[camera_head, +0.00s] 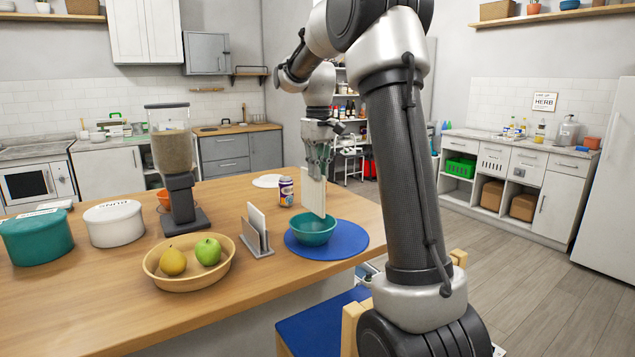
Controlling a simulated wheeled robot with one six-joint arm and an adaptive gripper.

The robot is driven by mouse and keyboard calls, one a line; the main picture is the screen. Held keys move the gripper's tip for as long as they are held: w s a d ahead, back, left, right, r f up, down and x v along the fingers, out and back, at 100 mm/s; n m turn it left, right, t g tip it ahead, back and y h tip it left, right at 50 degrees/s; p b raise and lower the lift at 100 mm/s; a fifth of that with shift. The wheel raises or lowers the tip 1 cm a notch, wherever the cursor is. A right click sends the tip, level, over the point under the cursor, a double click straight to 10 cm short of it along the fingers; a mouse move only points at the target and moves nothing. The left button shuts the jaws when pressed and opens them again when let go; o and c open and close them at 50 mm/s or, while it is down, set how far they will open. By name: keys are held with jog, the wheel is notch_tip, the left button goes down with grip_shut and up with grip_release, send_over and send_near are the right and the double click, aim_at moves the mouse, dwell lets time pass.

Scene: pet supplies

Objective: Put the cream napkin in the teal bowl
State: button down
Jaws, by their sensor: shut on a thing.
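The teal bowl (313,235) sits on a round blue placemat (345,241) near the right end of the wooden table. My gripper (318,172) is above the bowl, pointing down, and shut on the cream napkin (313,195). The napkin hangs upright like a flat panel, its lower edge at the bowl's opening. I cannot tell whether it touches the inside of the bowl. The fingertips are small in this view and partly merge with the napkin.
Left of the bowl are a napkin holder (258,240) with a white napkin and a wooden fruit bowl (186,279) with a pear and an apple. A can (286,191) stands behind the bowl. A dispenser (178,190) and canisters (114,226) stand farther left.

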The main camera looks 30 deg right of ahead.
aim_at(313, 192)
jog(key=shift+f, duration=1.6)
jog(key=shift+f, duration=0.5)
jog(key=c, duration=1.5)
grip_release()
jog(key=shift+c, duration=0.2)
